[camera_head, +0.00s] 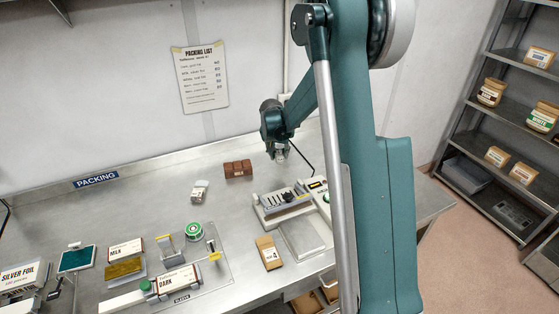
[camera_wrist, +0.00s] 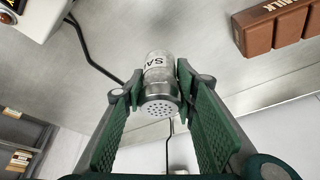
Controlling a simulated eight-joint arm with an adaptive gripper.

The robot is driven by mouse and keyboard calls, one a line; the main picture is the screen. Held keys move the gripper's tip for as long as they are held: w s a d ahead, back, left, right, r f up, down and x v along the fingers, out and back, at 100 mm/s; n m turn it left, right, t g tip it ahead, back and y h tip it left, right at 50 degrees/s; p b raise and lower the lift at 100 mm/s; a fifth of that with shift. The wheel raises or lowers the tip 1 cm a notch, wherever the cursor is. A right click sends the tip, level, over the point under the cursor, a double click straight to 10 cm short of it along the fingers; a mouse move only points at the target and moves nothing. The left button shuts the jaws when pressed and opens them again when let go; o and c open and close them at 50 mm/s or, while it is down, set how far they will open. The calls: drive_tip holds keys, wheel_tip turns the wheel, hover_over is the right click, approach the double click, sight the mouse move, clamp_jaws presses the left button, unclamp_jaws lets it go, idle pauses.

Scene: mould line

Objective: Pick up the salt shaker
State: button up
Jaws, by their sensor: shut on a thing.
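The salt shaker (camera_wrist: 159,75) is a small clear cylinder with a white label reading "SA" and a perforated metal cap facing the wrist camera. My gripper (camera_wrist: 160,92) is shut on it, with one green finger on each side. In the head view my gripper (camera_head: 279,153) points down over the back of the steel table, right of the brown chocolate block. The shaker is small there and partly covered by the fingers. I cannot tell whether its base touches the table.
The brown chocolate block (camera_head: 238,169) is left of my gripper. A grey and white device with levers (camera_head: 284,200) stands in front of it. A black cable runs nearby. A small pale item (camera_head: 199,191) and a brown packet (camera_head: 269,253) lie on the table (camera_head: 130,212).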

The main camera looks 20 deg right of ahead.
sight(279, 147)
drive_tip(key=shift+r, duration=1.6)
drive_tip(key=shift+a, duration=0.1)
